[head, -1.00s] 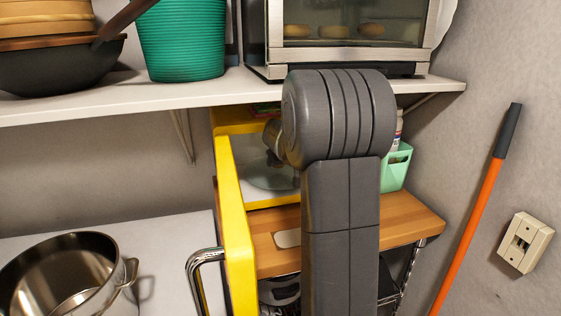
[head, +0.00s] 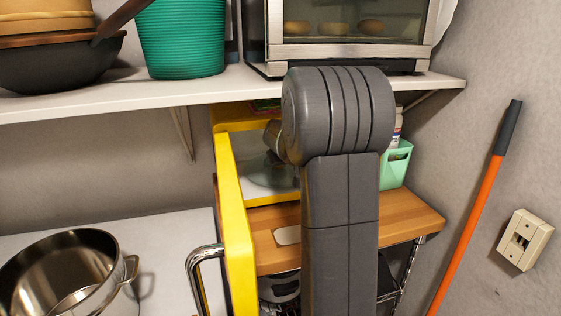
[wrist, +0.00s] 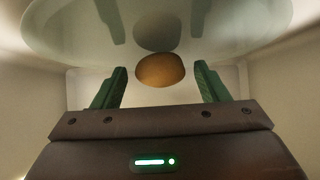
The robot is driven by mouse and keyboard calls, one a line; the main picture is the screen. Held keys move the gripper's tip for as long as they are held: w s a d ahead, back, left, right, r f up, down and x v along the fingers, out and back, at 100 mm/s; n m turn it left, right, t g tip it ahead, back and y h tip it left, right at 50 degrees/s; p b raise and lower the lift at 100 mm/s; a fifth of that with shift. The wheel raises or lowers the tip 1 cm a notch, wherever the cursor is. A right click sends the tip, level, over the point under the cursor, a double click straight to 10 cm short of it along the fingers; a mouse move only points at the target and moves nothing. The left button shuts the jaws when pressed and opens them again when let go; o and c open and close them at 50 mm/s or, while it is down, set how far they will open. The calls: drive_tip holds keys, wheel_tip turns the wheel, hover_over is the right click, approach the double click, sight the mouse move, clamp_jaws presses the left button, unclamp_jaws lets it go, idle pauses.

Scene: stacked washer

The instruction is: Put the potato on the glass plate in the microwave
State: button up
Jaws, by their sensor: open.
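The potato (wrist: 160,71) is a brown rounded lump in the wrist view, between the two green fingers. My gripper (wrist: 160,68) is open, with a gap between the potato and each finger. The glass plate (wrist: 240,30) fills the top of the wrist view, with dark reflections of the potato and fingers on it. The potato's edge meets its reflection, so it appears to rest on the plate. The yellow microwave (head: 236,225) has its door open in the head view. Its plate (head: 262,176) shows partly inside; my arm hides the potato and fingers there.
The microwave stands on a wooden cart top (head: 400,215). A mint-green holder (head: 396,168) is at its right. A shelf (head: 150,98) with a toaster oven (head: 350,45) is above. A steel pot (head: 70,275) is at lower left, an orange-handled pole (head: 470,220) at right.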

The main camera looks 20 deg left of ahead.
drive_tip(key=b+v, duration=0.1)
drive_tip(key=v, duration=0.6)
drive_tip(key=shift+s+d+r, duration=0.15)
drive_tip(key=shift+s, duration=0.05)
